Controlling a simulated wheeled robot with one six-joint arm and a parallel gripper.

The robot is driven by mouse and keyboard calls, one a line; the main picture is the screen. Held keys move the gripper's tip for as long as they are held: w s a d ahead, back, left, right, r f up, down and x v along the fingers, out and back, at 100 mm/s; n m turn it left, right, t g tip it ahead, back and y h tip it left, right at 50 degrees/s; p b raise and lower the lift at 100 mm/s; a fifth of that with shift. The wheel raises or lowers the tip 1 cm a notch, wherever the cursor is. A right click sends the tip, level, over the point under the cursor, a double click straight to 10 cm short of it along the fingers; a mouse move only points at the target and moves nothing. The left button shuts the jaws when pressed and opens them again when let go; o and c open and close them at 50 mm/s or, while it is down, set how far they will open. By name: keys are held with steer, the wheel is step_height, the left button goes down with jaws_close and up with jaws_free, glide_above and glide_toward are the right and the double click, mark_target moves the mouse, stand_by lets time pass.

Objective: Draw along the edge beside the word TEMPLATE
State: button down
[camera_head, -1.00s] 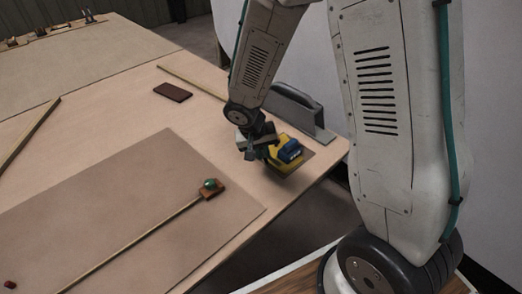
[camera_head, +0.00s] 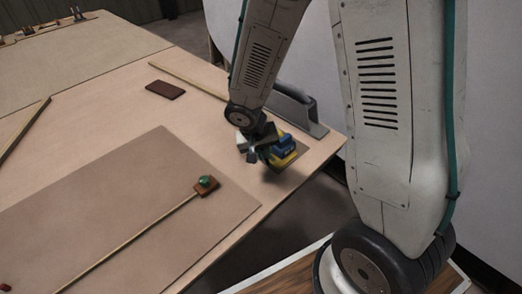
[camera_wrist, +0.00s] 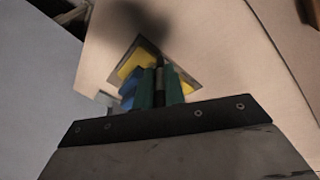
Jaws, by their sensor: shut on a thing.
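My gripper (camera_wrist: 160,90) shows two green fingers in the wrist view. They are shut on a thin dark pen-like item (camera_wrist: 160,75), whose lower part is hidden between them. In the head view my gripper (camera_head: 260,153) is low over the right corner of the table, beside a yellow holder (camera_head: 288,159) with a blue piece (camera_head: 279,148) on it. A large brown sheet (camera_head: 130,200) lies on the table, left of my gripper. A thin wooden strip (camera_head: 140,234) crosses it, ending at a brown block with a green knob (camera_head: 206,184). I cannot read the word TEMPLATE.
A grey handled tool (camera_head: 290,108) stands behind my gripper at the table's right edge. A dark red-brown block (camera_head: 165,90) lies farther back. Other wooden strips lie at the back (camera_head: 185,79) and left (camera_head: 22,132). The table's front right edge is close to my gripper.

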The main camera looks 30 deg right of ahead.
steer(key=shift+s+d, duration=0.1)
steer(key=shift+s, duration=0.1)
steer(key=shift+s+d, duration=0.15)
steer(key=shift+s, duration=0.35)
steer(key=shift+s, duration=0.1)
steer(key=shift+s+d, duration=0.1)
steer(key=shift+s, duration=0.2)
step_height(320, 180, up, 13)
stand_by(1.3)
